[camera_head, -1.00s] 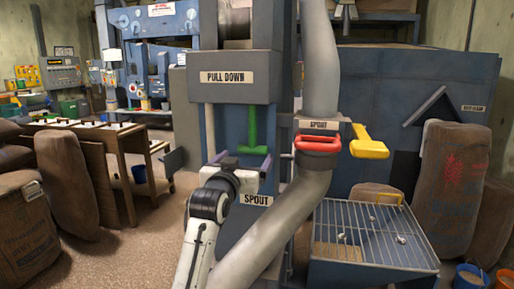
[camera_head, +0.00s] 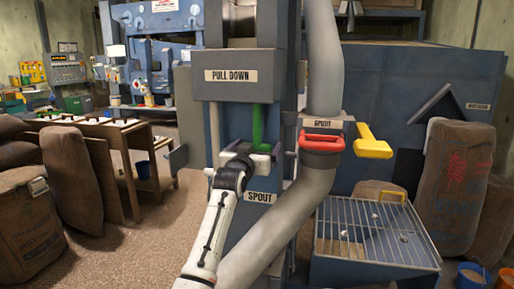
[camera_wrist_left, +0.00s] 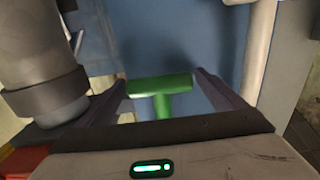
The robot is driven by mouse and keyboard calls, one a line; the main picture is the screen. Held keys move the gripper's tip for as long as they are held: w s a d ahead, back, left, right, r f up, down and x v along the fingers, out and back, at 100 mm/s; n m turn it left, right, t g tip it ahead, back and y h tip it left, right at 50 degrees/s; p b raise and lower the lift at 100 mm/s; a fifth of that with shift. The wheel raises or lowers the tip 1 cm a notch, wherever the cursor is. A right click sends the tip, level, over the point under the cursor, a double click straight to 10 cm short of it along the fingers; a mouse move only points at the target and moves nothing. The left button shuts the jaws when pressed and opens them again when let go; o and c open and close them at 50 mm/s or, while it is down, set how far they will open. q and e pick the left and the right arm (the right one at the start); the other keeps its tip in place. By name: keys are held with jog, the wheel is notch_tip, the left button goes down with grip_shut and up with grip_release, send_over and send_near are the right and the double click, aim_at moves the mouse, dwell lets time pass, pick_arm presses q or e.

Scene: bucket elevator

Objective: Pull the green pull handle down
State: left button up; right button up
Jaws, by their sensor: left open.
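The green pull handle (camera_head: 257,125) hangs below the grey box with the "PULL DOWN" label (camera_head: 231,76). In the head view its lower end is hidden behind my left gripper (camera_head: 250,149). In the left wrist view the handle's green crossbar (camera_wrist_left: 160,86) lies level between the two dark fingers of my left gripper (camera_wrist_left: 162,92), with its stem below. The fingers are open, with a gap visible on each side of the bar. My right gripper is in neither view.
A grey spout pipe (camera_head: 322,70) runs down just right of the handle, with a red handle (camera_head: 321,142) and a yellow handle (camera_head: 372,143) beside it. A grated bin (camera_head: 372,240) stands at lower right. Brown sacks (camera_head: 462,185) stand at both sides.

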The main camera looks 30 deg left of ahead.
pick_arm(q)
jog(key=c, duration=1.5)
notch_tip(320, 180, down, 10)
jog(key=b, duration=0.3)
jog(key=shift+f, duration=0.45)
jog(key=shift+d+f, duration=0.1)
jog(key=o, duration=1.5)
jog(key=shift+r, duration=0.2)
